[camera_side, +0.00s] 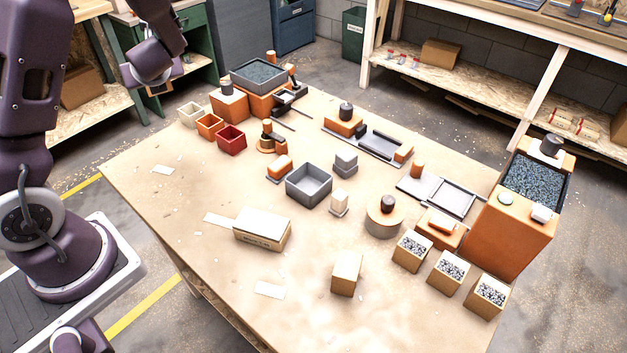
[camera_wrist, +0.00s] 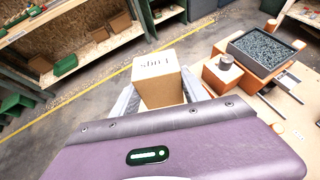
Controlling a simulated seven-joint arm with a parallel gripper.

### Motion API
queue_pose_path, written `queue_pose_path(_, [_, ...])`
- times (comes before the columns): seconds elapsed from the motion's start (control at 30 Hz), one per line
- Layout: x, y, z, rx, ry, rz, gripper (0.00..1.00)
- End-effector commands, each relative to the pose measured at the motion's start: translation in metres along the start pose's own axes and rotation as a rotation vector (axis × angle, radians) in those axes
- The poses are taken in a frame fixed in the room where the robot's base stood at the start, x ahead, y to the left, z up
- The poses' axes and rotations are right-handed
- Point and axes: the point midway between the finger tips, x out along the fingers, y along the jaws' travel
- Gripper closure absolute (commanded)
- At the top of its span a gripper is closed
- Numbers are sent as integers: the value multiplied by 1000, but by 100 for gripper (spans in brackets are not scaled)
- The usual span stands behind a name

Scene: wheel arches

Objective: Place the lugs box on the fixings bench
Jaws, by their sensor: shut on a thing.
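The lugs box (camera_wrist: 158,85) is a light brown carton with its dark lettering upside down in the wrist view. My gripper (camera_wrist: 160,97) is shut on it, one finger on each side. In the side view my gripper (camera_side: 153,78) hangs at the upper left, beyond the table's far left edge and over the floor. Only a small tan part of the box (camera_side: 159,90) shows below it there. No bench carries a readable fixings label. A green bench with a wooden lower shelf (camera_side: 150,103) stands behind my gripper.
The big work table (camera_side: 200,175) is crowded with orange and grey fixtures, small bins and cartons. A bin of dark pieces (camera_side: 258,75) stands at its far left corner. Wooden shelving (camera_side: 478,85) stands at the back right. Open floor with a yellow line (camera_wrist: 95,88) lies beyond the box.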

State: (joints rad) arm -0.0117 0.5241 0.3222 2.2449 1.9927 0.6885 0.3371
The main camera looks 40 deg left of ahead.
Motion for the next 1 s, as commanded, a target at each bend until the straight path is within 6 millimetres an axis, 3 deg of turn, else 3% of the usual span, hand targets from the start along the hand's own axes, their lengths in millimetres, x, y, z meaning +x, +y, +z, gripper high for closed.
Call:
queue_pose_path(0.03, [2, 6, 2, 7, -14, -5, 100])
queue_pose_path(0.43, [49, 3, -78, 11, -121, -6, 100])
queue_pose_path(0.77, [60, 2, -94, 3, -146, -8, 100])
queue_pose_path(1.0, [85, 2, -137, 5, -145, -8, 100])
